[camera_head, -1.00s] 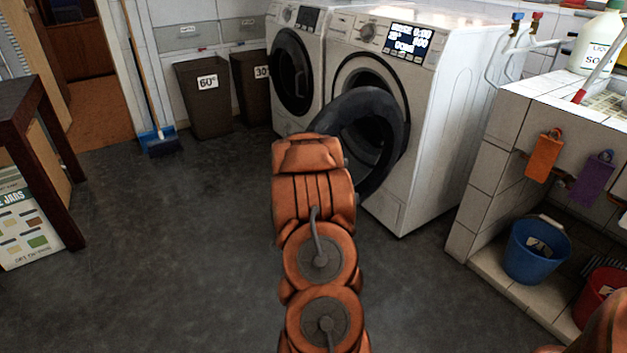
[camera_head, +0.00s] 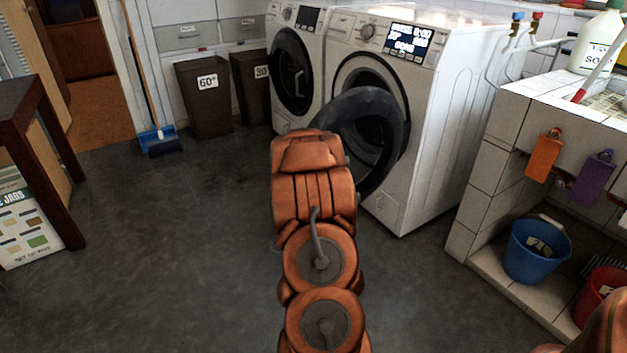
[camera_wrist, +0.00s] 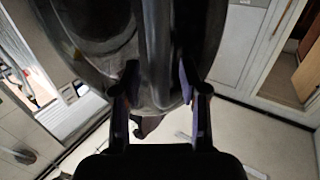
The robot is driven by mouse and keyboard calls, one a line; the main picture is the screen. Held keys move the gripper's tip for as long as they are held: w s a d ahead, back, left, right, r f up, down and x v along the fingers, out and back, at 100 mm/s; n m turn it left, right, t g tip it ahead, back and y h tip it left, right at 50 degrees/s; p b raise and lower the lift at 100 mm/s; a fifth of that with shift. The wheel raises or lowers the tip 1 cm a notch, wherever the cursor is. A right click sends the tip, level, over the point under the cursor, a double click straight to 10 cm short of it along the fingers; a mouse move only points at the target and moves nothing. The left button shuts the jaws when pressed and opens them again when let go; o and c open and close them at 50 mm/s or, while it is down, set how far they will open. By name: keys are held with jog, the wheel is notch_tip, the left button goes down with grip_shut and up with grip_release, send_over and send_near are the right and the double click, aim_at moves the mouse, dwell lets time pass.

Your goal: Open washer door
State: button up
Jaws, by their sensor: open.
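The right-hand washer (camera_head: 455,110) is white, with a lit display on its front. Its round dark door (camera_head: 352,106) stands open, swung out from the front, with the drum opening partly visible behind it. My orange arm reaches up to the door and hides part of its lower left side. My gripper is hidden behind the arm in the head view. In the wrist view my gripper (camera_wrist: 159,82) is open, one finger on each side of the door's dark rim (camera_wrist: 153,45). I cannot tell whether either finger touches it.
A second washer (camera_head: 325,85) stands to the left, its door shut. Dark bins (camera_head: 203,115), a broom (camera_head: 160,136) and a dark table (camera_head: 38,110) are further left. A tiled sink counter (camera_head: 483,180) with a blue bucket (camera_head: 536,255) is right. Floor (camera_head: 170,240) left of my arm is clear.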

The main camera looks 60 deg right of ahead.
notch_tip(320, 180, up, 9)
jog(key=shift+s+r, duration=0.1)
dwell(0.4)
jog(key=shift+c, duration=0.2)
